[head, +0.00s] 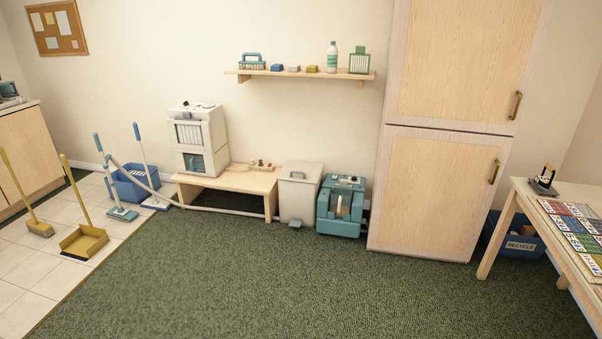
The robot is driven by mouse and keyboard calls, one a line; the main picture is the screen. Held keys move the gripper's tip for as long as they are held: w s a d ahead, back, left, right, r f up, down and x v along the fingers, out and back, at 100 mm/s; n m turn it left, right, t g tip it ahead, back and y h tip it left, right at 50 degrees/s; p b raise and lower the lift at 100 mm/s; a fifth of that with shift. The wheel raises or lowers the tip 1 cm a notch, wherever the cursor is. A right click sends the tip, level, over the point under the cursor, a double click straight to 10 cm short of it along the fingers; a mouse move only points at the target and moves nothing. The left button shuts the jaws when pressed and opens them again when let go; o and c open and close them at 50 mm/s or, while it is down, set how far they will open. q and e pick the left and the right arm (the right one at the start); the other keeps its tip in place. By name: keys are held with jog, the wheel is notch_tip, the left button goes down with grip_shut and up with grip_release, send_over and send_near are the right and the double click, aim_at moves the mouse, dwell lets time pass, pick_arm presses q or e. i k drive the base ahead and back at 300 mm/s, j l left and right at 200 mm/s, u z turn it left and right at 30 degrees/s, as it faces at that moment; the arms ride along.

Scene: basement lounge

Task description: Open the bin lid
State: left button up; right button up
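A light grey bin (298,202) stands on the floor against the far wall, between a low wooden bench and a teal machine. Its lid (301,172) lies flat on top and is shut, with a small dark handle on it. A grey pedal (295,224) sticks out at the bin's foot. Neither of my grippers shows in the head view.
The low wooden bench (240,179) carries a white machine (197,138). The teal machine (341,205) stands close to the bin's right, then a tall wooden cabinet (436,190). A hose (225,210) runs along the floor. Green carpet (290,285) before the bin is clear.

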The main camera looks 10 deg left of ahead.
aim_at(301, 168)
jog(key=i+j+u, duration=0.3)
jog(key=i, duration=0.2)
jog(key=i+u, duration=0.3)
jog(key=i, duration=0.15)
jog(key=i+u, duration=0.25)
jog(key=i, duration=2.15)
jog(key=i+l+u, duration=0.1)
jog(key=i, duration=0.35)
jog(key=i+l+u, duration=0.15)
jog(key=i, duration=0.3)
